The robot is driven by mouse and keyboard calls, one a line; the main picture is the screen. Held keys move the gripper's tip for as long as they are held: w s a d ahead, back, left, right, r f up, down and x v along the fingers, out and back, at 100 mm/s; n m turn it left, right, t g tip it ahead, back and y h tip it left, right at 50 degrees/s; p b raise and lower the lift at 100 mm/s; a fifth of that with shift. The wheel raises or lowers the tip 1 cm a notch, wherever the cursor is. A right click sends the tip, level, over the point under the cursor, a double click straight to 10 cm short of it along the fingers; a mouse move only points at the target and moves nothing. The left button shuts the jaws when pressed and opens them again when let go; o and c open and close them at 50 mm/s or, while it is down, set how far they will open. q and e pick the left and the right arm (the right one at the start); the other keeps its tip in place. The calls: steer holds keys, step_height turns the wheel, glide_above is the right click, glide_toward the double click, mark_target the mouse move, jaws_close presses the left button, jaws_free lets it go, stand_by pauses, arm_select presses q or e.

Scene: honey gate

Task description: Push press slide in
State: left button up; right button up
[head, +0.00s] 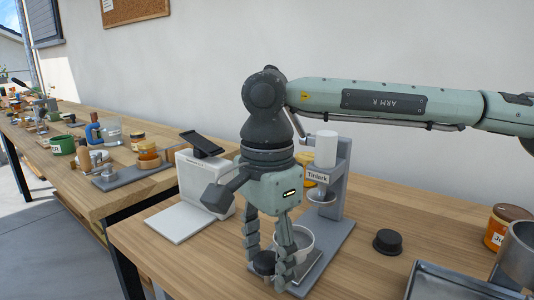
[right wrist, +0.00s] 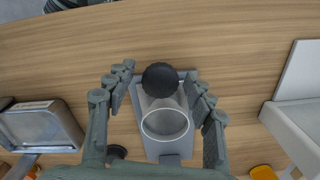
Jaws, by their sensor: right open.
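The press (head: 340,165) is a grey stand with a white cylinder and a label, on a grey base plate (head: 338,240). Its slide carries a pale round cup (head: 304,243) and has a black round knob (head: 264,261) at the front end. The right wrist view shows the knob (right wrist: 160,79) and the cup's ring (right wrist: 165,123) in line. My right gripper (head: 268,270) is open, pointing down, with one finger on each side of the knob. In the right wrist view gaps show between the fingers and the knob. The gripper partly hides the slide. My left gripper is not in view.
A white scale-like device (head: 203,180) with a flat plate stands left of the press. A loose black cap (head: 387,241) lies to the right. A metal tray (head: 455,282) and an orange jar (head: 505,228) are at the right edge. Bare wood lies between.

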steer(key=shift+r+p, duration=1.7)
steer(key=shift+r, duration=1.8)
